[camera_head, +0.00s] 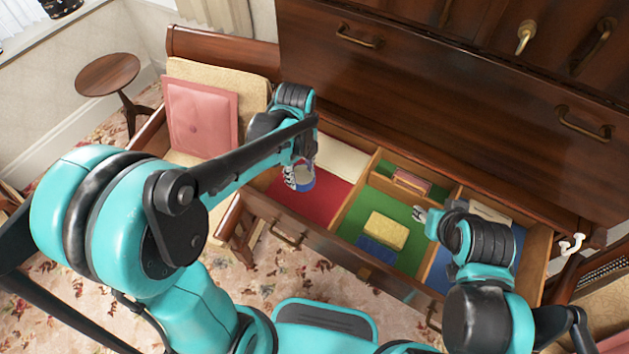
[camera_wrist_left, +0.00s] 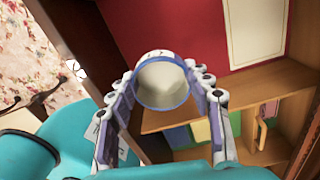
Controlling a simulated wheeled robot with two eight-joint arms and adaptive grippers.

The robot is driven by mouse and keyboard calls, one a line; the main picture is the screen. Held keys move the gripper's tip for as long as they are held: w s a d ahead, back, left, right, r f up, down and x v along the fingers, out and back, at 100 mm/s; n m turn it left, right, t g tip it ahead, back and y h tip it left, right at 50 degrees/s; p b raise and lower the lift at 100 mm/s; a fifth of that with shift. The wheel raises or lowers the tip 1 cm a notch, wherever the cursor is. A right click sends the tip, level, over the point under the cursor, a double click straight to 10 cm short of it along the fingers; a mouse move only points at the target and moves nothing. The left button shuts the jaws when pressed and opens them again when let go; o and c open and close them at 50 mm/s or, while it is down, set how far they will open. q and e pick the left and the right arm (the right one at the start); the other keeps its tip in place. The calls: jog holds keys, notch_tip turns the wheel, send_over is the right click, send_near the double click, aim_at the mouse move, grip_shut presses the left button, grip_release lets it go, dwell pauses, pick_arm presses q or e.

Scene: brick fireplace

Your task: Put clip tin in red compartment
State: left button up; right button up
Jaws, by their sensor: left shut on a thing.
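The clip tin (camera_head: 303,175) is a small round tin with a blue-violet rim and a pale inside. It also shows in the left wrist view (camera_wrist_left: 162,84), upright between the fingers. My left gripper (camera_head: 297,174) is shut on it, over the red compartment (camera_head: 312,202) at the left of the open drawer. Whether the tin touches the red floor I cannot tell. My right gripper (camera_head: 424,216) is over the drawer's green and blue side; its fingertips are small and partly hidden by its own wrist.
The green compartment (camera_head: 349,225) holds a yellow block (camera_head: 386,231), a blue item (camera_head: 376,250) and several thin items behind. A pale sheet (camera_head: 341,158) lies at the back of the red compartment. A wooden divider (camera_head: 352,195) separates red from green. A chair with a pink cushion (camera_head: 200,118) stands left.

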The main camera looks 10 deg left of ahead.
pick_arm(q)
jog(key=shift+w+f+b, duration=0.1)
jog(key=shift+f+b, duration=0.25)
jog(key=shift+f, duration=0.7)
jog(key=shift+f+b, duration=0.4)
jog(key=shift+b, duration=0.05)
notch_tip(320, 180, down, 6)
jog(key=shift+w+r+b, duration=0.1)
jog(key=shift+r+b, duration=0.1)
jog(key=shift+b, duration=1)
jog(key=shift+f+b, duration=0.9)
jog(key=shift+f, duration=1.5)
jog(key=shift+r, duration=0.1)
